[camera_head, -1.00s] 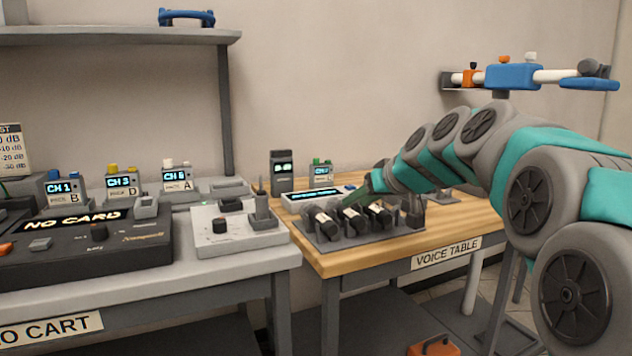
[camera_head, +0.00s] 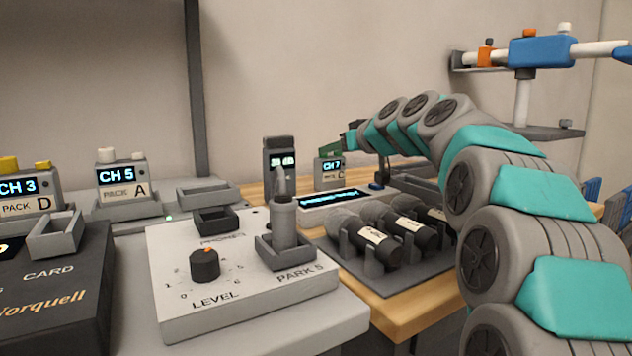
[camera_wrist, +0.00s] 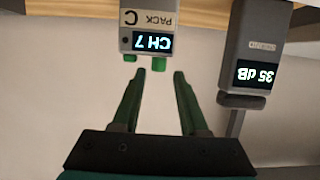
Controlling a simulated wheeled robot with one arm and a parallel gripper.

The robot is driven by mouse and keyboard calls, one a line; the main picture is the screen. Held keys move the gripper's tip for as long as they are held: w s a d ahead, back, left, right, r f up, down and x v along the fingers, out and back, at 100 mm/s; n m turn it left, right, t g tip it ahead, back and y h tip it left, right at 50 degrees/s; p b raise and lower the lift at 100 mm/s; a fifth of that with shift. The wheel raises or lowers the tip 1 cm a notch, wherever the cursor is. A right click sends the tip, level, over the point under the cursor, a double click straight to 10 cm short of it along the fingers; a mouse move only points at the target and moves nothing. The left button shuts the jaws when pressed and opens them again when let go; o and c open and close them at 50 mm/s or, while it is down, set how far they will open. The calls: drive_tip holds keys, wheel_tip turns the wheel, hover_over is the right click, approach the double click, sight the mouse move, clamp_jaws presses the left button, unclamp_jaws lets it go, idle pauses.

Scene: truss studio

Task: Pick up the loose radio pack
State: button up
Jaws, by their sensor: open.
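The loose radio pack is pack C (camera_head: 330,174), a small grey box with a lit CH 7 screen and green knobs, standing at the back of the wooden table. It shows upside down at the top of the wrist view (camera_wrist: 148,22). My gripper (camera_wrist: 160,72) has two green fingers, open with nothing between them. The fingertips point at the pack's knob end, a little short of it. In the head view my gripper (camera_head: 334,149) is beside the pack's top, its fingers small and partly hidden.
A dark level meter (camera_head: 280,158) reading 35 dB stands close beside the pack; it also shows in the wrist view (camera_wrist: 254,50). A lit display bar (camera_head: 338,198) and a rack of microphones (camera_head: 380,235) lie in front. Packs D (camera_head: 22,190) and A (camera_head: 123,182) stand on the left-hand table.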

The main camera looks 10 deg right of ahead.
drive_tip(key=p+x, duration=0.1)
drive_tip(key=x, duration=0.1)
drive_tip(key=p+x, duration=0.1)
drive_tip(key=x, duration=0.2)
drive_tip(key=p+x, duration=0.1)
drive_tip(key=x, duration=0.2)
drive_tip(key=shift+w+d+r, duration=0.1)
drive_tip(key=shift+d+r, duration=0.05)
drive_tip(key=shift+r, duration=0.2)
drive_tip(key=shift+w+f, duration=0.25)
drive_tip(key=shift+w, duration=0.05)
drive_tip(key=shift+c, duration=0.3)
clamp_jaws()
idle(0.5)
